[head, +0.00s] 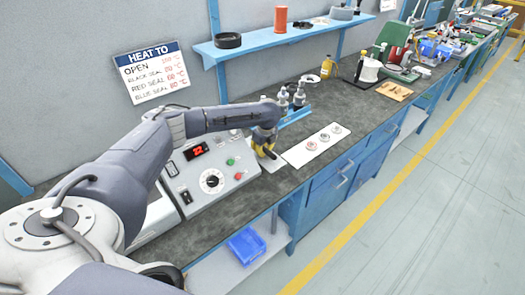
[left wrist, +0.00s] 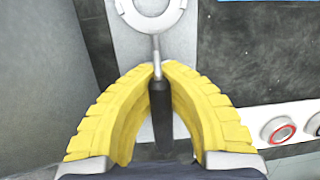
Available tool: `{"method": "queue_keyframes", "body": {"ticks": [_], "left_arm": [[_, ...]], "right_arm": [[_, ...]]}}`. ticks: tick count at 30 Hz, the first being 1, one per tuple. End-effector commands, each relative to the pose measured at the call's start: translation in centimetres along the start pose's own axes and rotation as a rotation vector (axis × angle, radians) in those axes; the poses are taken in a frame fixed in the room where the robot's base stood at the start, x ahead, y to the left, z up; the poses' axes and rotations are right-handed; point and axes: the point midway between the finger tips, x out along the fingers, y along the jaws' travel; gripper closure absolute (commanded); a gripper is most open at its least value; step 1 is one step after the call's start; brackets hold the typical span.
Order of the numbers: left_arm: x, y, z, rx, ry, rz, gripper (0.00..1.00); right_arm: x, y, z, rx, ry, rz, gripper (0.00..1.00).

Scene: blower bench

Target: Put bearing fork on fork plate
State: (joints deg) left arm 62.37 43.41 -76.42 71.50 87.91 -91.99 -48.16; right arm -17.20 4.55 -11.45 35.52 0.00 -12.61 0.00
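The bearing fork (left wrist: 160,112) has a black handle, a thin metal shaft and a pale ring-like head at the top of the left wrist view. My left gripper's yellow fingers (left wrist: 160,70) curve in around the handle and meet near its upper end, so it is shut on the fork. In the head view my left gripper (head: 265,151) points down at the bench beside the control box. A light grey plate (left wrist: 120,42), which looks like the fork plate, lies below the fork head. I cannot tell whether the fork touches it. My right gripper is out of view.
The control box (head: 212,172) with red display, dial and buttons stands left of the gripper. A white strip with several seals (head: 295,157) lies to the right. A blue stand (head: 296,116) with metal parts is behind. A blue bin (head: 246,246) sits below the bench.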

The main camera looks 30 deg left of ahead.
Motion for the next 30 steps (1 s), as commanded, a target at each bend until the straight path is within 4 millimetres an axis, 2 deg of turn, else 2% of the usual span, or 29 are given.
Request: {"method": "queue_keyframes", "body": {"ticks": [1, 8, 18, 23, 30], "left_arm": [[0.0, 0.0, 0.0, 0.0, 0.0, 0.0, 0.98], [0.0, 0.1, 0.0, 0.0, 0.0, 0.001, 0.73], [-0.3, 0.1, 0.1, 0.001, -0.001, 0.002, 0.73], [-2.2, -0.1, 0.2, 0.002, 0.0, -0.001, 0.73], [-6.7, -0.2, 0.3, 0.002, 0.0, -0.003, 0.73]], "right_arm": [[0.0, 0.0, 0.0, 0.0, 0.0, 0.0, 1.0], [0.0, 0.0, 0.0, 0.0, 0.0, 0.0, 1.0], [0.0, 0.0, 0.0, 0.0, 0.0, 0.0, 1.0], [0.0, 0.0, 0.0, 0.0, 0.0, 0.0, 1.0], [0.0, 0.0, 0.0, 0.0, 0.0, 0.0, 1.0]]}}
